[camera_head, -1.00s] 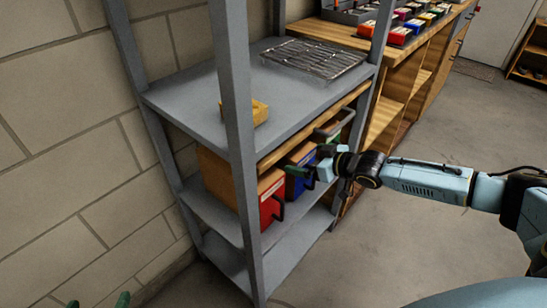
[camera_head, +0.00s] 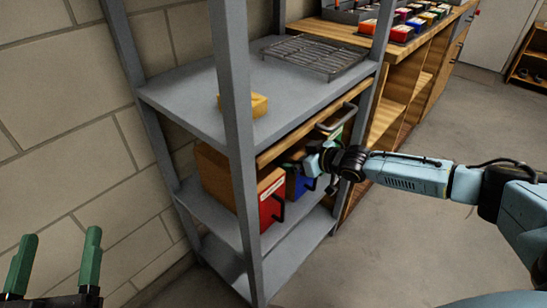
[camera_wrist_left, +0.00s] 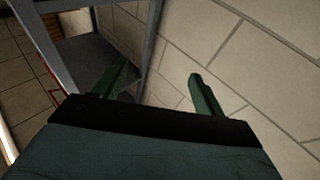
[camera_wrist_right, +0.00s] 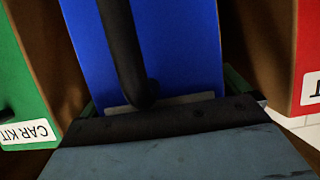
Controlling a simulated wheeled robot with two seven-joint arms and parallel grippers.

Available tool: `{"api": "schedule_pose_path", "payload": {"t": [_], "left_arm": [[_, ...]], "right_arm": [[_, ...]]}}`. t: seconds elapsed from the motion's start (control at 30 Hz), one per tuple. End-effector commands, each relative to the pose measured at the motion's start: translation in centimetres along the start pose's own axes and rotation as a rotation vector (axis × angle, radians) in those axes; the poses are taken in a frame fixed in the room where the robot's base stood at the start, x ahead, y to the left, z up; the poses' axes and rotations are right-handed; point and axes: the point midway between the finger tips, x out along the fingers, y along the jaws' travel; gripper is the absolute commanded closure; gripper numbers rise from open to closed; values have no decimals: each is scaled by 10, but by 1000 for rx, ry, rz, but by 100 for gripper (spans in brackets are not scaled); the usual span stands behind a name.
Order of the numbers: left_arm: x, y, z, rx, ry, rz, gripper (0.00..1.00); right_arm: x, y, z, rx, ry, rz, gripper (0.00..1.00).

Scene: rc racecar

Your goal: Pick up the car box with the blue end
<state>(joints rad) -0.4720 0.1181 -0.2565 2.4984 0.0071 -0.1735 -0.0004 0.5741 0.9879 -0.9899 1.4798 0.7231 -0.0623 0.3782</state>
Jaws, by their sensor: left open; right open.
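The car box with the blue end (camera_head: 298,182) stands on the shelf's middle level, between the red-ended box (camera_head: 271,200) and a green-ended one. Its blue face and dark handle fill the middle of the right wrist view (camera_wrist_right: 165,50). My right gripper (camera_head: 312,170) is open right at the blue end, its green fingers on either side of the box, partly hidden by the box and gripper body. I cannot tell whether the fingers touch it. My left gripper (camera_head: 55,262) is open and empty at the lower left, near the wall; its fingers show in the left wrist view (camera_wrist_left: 155,88).
The green-ended box (camera_wrist_right: 18,90) and the red-ended box (camera_wrist_right: 308,60) flank the blue one closely. Grey shelf posts (camera_head: 236,120) stand in front. A yellow block (camera_head: 258,105) and a wire rack (camera_head: 318,56) lie on the top shelf. The floor at right is clear.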

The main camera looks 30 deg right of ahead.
Motion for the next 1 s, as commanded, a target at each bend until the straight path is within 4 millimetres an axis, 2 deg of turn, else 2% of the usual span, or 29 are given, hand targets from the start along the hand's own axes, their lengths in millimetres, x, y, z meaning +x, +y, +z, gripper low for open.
{"api": "schedule_pose_path", "payload": {"t": [0.17,0.47,0.83,1.0], "left_arm": [[0,0,0,0,0,0,29],[0,0,0,0,-1,0,29],[0,0,2,1,-17,-1,29],[-2,-3,17,4,-111,-8,29]], "right_arm": [[0,0,0,0,0,0,0],[0,0,0,0,0,0,39],[-1,0,-2,0,3,0,39],[-4,0,-5,0,3,0,39]]}}
